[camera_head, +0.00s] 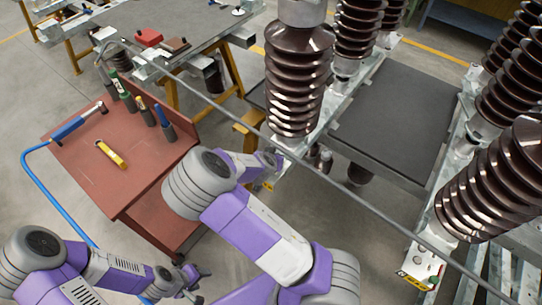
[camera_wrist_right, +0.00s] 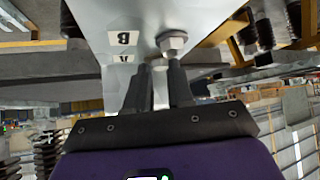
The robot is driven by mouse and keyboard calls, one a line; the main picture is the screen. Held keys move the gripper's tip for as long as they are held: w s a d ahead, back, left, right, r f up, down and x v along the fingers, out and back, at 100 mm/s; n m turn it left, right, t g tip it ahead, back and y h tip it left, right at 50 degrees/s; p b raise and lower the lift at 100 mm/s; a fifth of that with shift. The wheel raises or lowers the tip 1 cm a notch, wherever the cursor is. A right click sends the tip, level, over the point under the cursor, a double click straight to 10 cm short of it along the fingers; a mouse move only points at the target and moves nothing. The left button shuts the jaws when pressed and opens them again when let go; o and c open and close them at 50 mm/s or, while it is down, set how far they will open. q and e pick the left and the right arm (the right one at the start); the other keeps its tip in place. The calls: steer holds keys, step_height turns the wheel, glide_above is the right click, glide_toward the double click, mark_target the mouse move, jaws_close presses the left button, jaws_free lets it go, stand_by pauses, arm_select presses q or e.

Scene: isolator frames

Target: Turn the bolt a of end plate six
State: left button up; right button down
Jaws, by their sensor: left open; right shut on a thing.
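In the right wrist view a pale metal end plate (camera_wrist_right: 195,12) carries labels B (camera_wrist_right: 123,38) and A (camera_wrist_right: 124,58). A hex bolt (camera_wrist_right: 172,42) beside label B stands clear, just beyond my fingertips. My right gripper (camera_wrist_right: 158,68) is shut at the level of label A, on what appears to be bolt a, hidden between the fingers. No plate number is readable. In the head view my right arm reaches the frame end below the middle insulator (camera_head: 297,80). My left gripper (camera_head: 193,280) is open and empty at the lower left.
A red cart (camera_head: 115,190) at the left bears a yellow tool (camera_head: 111,154), a blue-handled wrench (camera_head: 75,125) and several upright tools. Another frame end (camera_head: 420,265) is at the right. Grey floor separates cart and frames.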

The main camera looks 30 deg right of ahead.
steer(key=shift+s+d+n+t+y, duration=0.1)
steer(key=shift+n+t+y, duration=0.25)
steer(key=shift+n, duration=0.2)
steer(key=shift+s+d+n+t+y, duration=0.1)
steer(key=shift+n+t+y, duration=0.2)
steer(key=shift+n, duration=0.25)
steer(key=c, duration=1)
jaws_free()
steer(key=shift+w, duration=0.1)
steer(key=shift+d, duration=0.1)
